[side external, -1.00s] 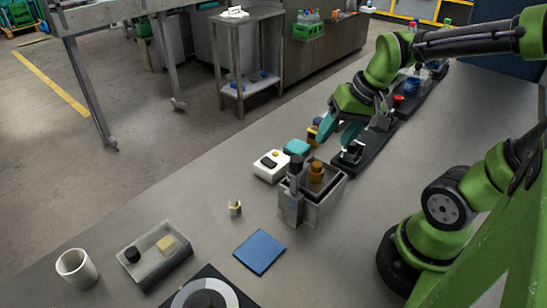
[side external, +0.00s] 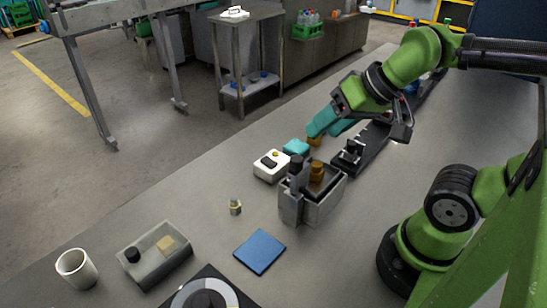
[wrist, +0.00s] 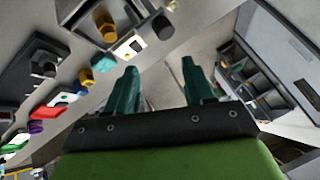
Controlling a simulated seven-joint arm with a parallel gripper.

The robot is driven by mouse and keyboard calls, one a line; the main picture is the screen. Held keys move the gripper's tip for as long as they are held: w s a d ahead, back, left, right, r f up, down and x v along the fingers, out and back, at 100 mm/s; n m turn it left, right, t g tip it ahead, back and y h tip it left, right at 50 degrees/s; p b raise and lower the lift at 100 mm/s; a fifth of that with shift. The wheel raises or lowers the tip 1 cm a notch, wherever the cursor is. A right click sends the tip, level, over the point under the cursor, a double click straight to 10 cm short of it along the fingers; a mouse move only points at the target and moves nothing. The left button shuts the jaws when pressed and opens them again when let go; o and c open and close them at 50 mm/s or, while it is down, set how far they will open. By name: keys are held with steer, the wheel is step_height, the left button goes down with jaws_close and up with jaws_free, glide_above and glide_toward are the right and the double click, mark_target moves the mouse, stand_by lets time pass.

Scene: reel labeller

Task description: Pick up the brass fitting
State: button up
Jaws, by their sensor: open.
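A small brass-coloured piece with a grey top, which looks like the brass fitting (side external: 235,207), stands upright on the bench left of the grey bin in the side view. My gripper (side external: 326,129) has teal fingers and hangs above the bench, beyond the grey bin and well away from the fitting. In the wrist view my gripper (wrist: 159,66) is open, with nothing between its fingers.
A white box (side external: 271,166), a teal block (side external: 296,147) and an orange piece (side external: 314,140) lie near my gripper. A blue mat (side external: 260,252), clear tray (side external: 140,262) and white cup (side external: 76,268) are in front.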

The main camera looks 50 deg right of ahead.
steer(key=shift+o, duration=1.2)
